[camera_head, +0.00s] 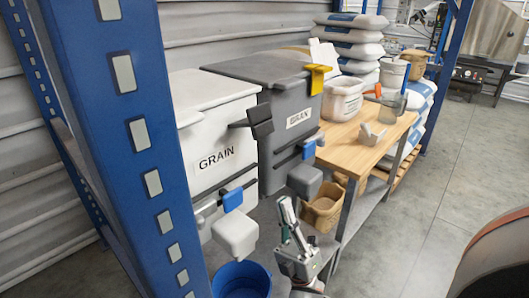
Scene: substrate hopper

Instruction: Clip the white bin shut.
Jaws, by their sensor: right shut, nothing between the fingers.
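The white bin (222,140) marked GRAIN stands at left centre, partly hidden by a blue post, and its white lid (210,88) lies on top. A black clip (259,119) sticks out at the bin's right front side, below the lid; I cannot tell whether it is fastened. A blue piece (233,200) sits on the white spout (236,234) low on this bin. My right gripper (283,204) is shut and empty, pointing up, low in front of the bins. It is apart from the clip, below and to the right. My left gripper is not in view.
A grey bin (282,155) with a yellow clip (318,77) stands beside the white one. A wooden bench (352,148) holds a white bucket and scoops. The blue post (118,120) blocks the left side. A blue bucket (241,280) stands below. Floor is open at right.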

